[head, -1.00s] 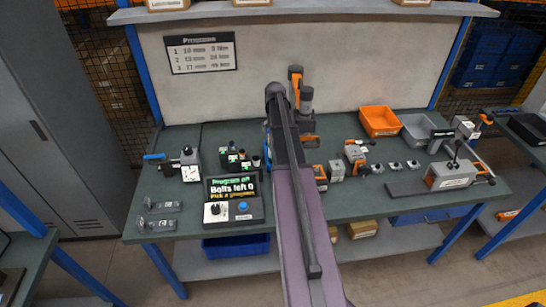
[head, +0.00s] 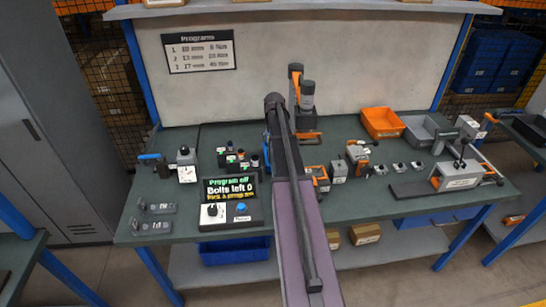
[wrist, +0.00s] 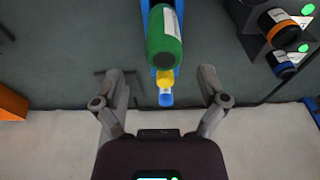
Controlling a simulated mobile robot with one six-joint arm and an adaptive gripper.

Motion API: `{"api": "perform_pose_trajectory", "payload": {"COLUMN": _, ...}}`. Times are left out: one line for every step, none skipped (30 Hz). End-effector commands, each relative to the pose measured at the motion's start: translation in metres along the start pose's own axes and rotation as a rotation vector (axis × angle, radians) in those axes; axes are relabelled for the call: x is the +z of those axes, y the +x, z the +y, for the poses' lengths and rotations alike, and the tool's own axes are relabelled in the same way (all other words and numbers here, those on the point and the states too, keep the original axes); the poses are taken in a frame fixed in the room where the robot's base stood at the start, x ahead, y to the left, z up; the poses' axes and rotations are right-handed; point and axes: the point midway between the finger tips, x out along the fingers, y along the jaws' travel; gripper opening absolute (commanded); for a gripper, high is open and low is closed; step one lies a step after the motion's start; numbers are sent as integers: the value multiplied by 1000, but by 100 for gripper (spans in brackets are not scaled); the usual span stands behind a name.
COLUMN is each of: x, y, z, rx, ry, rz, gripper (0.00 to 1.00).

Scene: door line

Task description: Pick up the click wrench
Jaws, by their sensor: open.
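A tool with a green handle (wrist: 164,38), which I take to be the click wrench, shows in the wrist view. It has a white label, a yellow collar and a blue end, and a blue strip runs from it to the top edge. My gripper (wrist: 160,78) is open, with one finger on each side of the tool's yellow and blue end, apart from it. In the head view my arm hides the gripper and most of this spot.
A socket holder (wrist: 262,30) stands right of the tool in the wrist view. On the bench (head: 340,205), a control box (head: 230,200) reads "Program off, Bolts left 0". An orange bin (head: 381,122), a grey bin (head: 418,132) and a clamp fixture (head: 458,176) stand to the right.

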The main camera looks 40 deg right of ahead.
Motion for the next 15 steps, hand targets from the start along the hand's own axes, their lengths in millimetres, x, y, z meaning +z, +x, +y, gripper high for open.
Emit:
{"api": "perform_pose_trajectory", "payload": {"x": 0, "y": 0, "z": 0, "rx": 0, "ry": 0, "rz": 0, "gripper": 92}}
{"api": "perform_pose_trajectory", "payload": {"x": 0, "y": 0, "z": 0, "rx": 0, "ry": 0, "rz": 0, "gripper": 92}}
{"api": "perform_pose_trajectory", "payload": {"x": 0, "y": 0, "z": 0, "rx": 0, "ry": 0, "rz": 0, "gripper": 92}}
{"api": "perform_pose_trajectory", "payload": {"x": 0, "y": 0, "z": 0, "rx": 0, "ry": 0, "rz": 0, "gripper": 92}}
{"api": "perform_pose_trajectory", "payload": {"x": 0, "y": 0, "z": 0, "rx": 0, "ry": 0, "rz": 0, "gripper": 92}}
{"api": "perform_pose_trajectory", "payload": {"x": 0, "y": 0, "z": 0, "rx": 0, "ry": 0, "rz": 0, "gripper": 92}}
{"api": "perform_pose_trajectory", "payload": {"x": 0, "y": 0, "z": 0, "rx": 0, "ry": 0, "rz": 0, "gripper": 92}}
{"api": "perform_pose_trajectory", "payload": {"x": 0, "y": 0, "z": 0, "rx": 0, "ry": 0, "rz": 0, "gripper": 92}}
{"api": "perform_pose_trajectory", "payload": {"x": 0, "y": 0, "z": 0, "rx": 0, "ry": 0, "rz": 0, "gripper": 92}}
{"api": "perform_pose_trajectory", "payload": {"x": 0, "y": 0, "z": 0, "rx": 0, "ry": 0, "rz": 0, "gripper": 92}}
{"api": "perform_pose_trajectory", "payload": {"x": 0, "y": 1, "z": 0, "rx": 0, "ry": 0, "rz": 0, "gripper": 92}}
{"api": "perform_pose_trajectory", "payload": {"x": 0, "y": 2, "z": 0, "rx": 0, "ry": 0, "rz": 0, "gripper": 92}}
{"api": "perform_pose_trajectory", "payload": {"x": 0, "y": 3, "z": -1, "rx": 0, "ry": -1, "rz": 0, "gripper": 92}}
{"api": "perform_pose_trajectory", "payload": {"x": 0, "y": 4, "z": -1, "rx": 0, "ry": -1, "rz": 0, "gripper": 92}}
{"api": "perform_pose_trajectory", "payload": {"x": 0, "y": 6, "z": -1, "rx": 0, "ry": -1, "rz": 0, "gripper": 92}}
